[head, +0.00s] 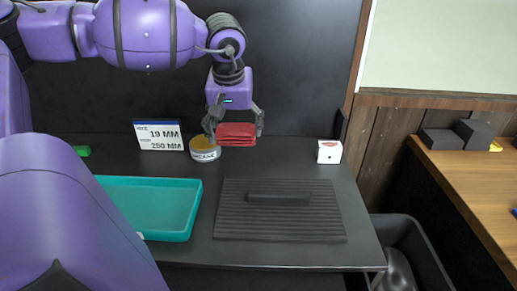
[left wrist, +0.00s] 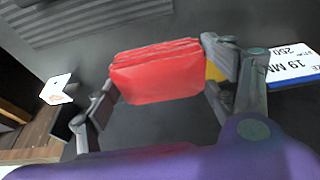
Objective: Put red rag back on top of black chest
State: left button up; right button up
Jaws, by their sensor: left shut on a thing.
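The red rag (head: 236,134) is a folded, layered pad. My left gripper (head: 234,128) comes down from above and is shut on it, one finger at each end. The rag also fills the middle of the left wrist view (left wrist: 158,72). It appears near the back of the dark worktop; its exact height is hard to tell. A black ribbed, flat-topped thing with a bar handle (head: 280,225) lies in front of it and to the right; I cannot tell for sure whether this is the black chest. Its top looks bare. My right gripper is not in view.
A round tin (head: 205,155) stands close left of the rag, beside a number sign (head: 159,136). A teal tray (head: 185,236) is at the left. A black bin (head: 405,235) is beyond the worktop's right edge.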

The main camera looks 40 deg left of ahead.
aim_at(241, 125)
pick_arm(q)
jog(key=w+f+b, duration=0.1)
jog(key=w+a+f+b, duration=0.1)
jog(key=w+f, duration=0.1)
jog(key=shift+a, duration=0.1)
jog(key=w+a+f, duration=0.1)
jog(key=w, duration=0.1)
jog(key=w+a+f, duration=0.1)
jog(key=w+f, duration=0.1)
jog(key=w+a+f, duration=0.1)
jog(key=w+f, duration=0.1)
jog(key=shift+w, duration=0.3)
jog(key=shift+w+a+f, duration=0.15)
jog(key=shift+w+f, duration=0.3)
jog(key=shift+f, duration=0.25)
notch_tip(241, 125, down, 2)
jog(key=shift+f, duration=0.45)
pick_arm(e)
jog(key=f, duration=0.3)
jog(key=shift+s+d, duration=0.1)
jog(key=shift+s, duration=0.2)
pick_arm(q)
jog(key=shift+f, duration=0.1)
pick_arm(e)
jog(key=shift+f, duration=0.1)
